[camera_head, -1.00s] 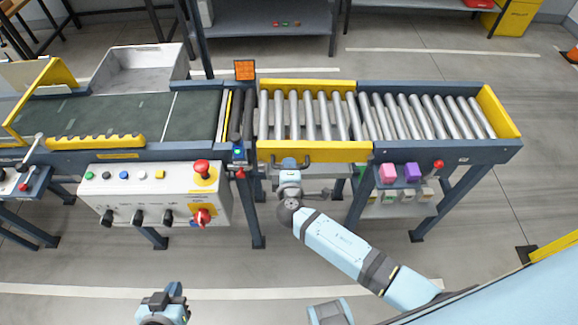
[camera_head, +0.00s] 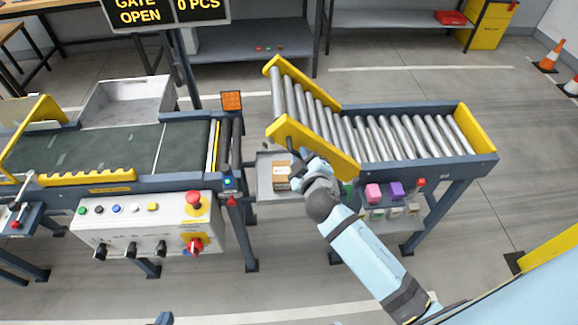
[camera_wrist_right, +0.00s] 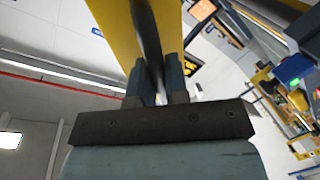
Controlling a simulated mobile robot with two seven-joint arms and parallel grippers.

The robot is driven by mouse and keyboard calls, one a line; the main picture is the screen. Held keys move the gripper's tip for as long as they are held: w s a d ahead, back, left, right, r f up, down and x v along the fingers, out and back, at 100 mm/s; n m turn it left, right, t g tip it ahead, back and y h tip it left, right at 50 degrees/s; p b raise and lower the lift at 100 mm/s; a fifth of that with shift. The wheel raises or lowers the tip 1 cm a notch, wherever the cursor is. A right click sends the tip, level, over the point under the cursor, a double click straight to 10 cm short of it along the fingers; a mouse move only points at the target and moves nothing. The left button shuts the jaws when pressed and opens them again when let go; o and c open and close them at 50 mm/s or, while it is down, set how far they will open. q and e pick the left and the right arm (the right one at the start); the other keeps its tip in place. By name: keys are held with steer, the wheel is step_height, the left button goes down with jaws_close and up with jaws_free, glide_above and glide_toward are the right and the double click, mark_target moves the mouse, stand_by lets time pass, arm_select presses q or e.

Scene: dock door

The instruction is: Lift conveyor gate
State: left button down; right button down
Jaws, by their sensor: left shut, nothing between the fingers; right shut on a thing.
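The conveyor gate (camera_head: 318,150) is a roller section with yellow side plates. It is tilted up, its left end raised and its right end low beside the fixed rollers (camera_head: 420,137). My right gripper (camera_head: 298,160) is at the gate's near yellow plate. In the right wrist view, the right gripper's fingers (camera_wrist_right: 163,85) are shut on the dark gate handle (camera_wrist_right: 147,40), with the yellow plate behind. Only a small tip of my left gripper (camera_head: 164,318) shows at the bottom edge, away from the conveyor.
A sign (camera_head: 165,10) reads "GATE OPEN" and "0 PCS". A small carton (camera_head: 282,177) sits on a grey tray (camera_head: 262,186) below the gap. A control box (camera_head: 150,228) stands left, under the belt (camera_head: 110,152).

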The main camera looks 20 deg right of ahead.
steer(key=s+d+r+m+p, duration=0.1)
steer(key=d+r+m+p, duration=0.1)
steer(key=d+r, duration=0.3)
steer(key=shift+s+d+m+t, duration=0.35)
steer(key=shift+d+m+t, duration=0.05)
steer(key=shift+d+m, duration=0.2)
steer(key=shift+f, duration=0.1)
steer(key=c, duration=1.1)
jaws_free()
steer(key=shift+y, duration=0.4)
steer(key=shift+c, duration=0.2)
steer(key=shift+f, duration=0.1)
steer(key=b, duration=0.2)
glide_toward(322, 146)
steer(key=s+r, duration=0.6)
steer(key=s, duration=0.1)
steer(key=shift+s+a, duration=0.35)
steer(key=shift+a, duration=0.05)
